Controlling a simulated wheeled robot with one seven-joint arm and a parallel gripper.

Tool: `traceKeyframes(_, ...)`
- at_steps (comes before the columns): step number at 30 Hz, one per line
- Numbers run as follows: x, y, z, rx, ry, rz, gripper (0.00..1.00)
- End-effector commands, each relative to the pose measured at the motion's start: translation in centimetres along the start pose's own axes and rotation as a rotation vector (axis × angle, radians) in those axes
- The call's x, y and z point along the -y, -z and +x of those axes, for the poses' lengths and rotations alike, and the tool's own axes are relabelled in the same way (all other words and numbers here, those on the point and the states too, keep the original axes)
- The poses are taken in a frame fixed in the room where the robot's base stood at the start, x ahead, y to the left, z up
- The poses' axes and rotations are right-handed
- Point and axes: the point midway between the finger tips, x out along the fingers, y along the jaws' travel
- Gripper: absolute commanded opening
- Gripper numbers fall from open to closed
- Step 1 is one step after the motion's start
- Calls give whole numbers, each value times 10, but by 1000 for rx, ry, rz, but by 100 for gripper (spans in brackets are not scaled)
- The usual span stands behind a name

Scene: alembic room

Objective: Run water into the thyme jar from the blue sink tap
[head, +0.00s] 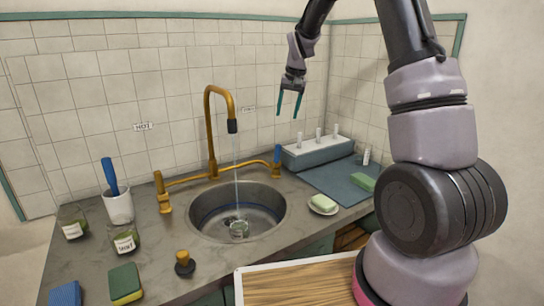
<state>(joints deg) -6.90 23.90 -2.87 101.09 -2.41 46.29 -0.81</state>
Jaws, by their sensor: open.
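The brass sink tap (210,128) arches over the round metal basin (212,190). A thin stream of water (236,175) falls from its dark nozzle. A small glass jar (238,229) stands in the basin beneath the stream; its label cannot be read, so I cannot tell if it is the thyme jar. The water level in it is unclear. The blue tap handle (277,153) points up at the right end of the brass pipe. My gripper (289,104) is open and empty, fingers down, in the air above the blue handle.
Two labelled jars (73,224) (125,241), a white cup (118,207) with a blue-handled tool and sponges (126,283) stand at left. A brass-topped stopper (184,263) is in front. A soap dish (323,206), blue mat (342,183) and dispenser box (318,152) are right.

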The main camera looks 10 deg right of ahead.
Motion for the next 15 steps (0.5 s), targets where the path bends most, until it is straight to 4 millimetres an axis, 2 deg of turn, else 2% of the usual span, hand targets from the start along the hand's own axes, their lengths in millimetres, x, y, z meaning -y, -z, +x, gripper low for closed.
traceKeyframes(1, -1, -3, -12, -9, 5, 3, 61)
traceKeyframes(4, -6, -10, -25, -38, 13, 1, 61)
traceKeyframes(15, -24, 12, 38, -216, 16, -95, 61)
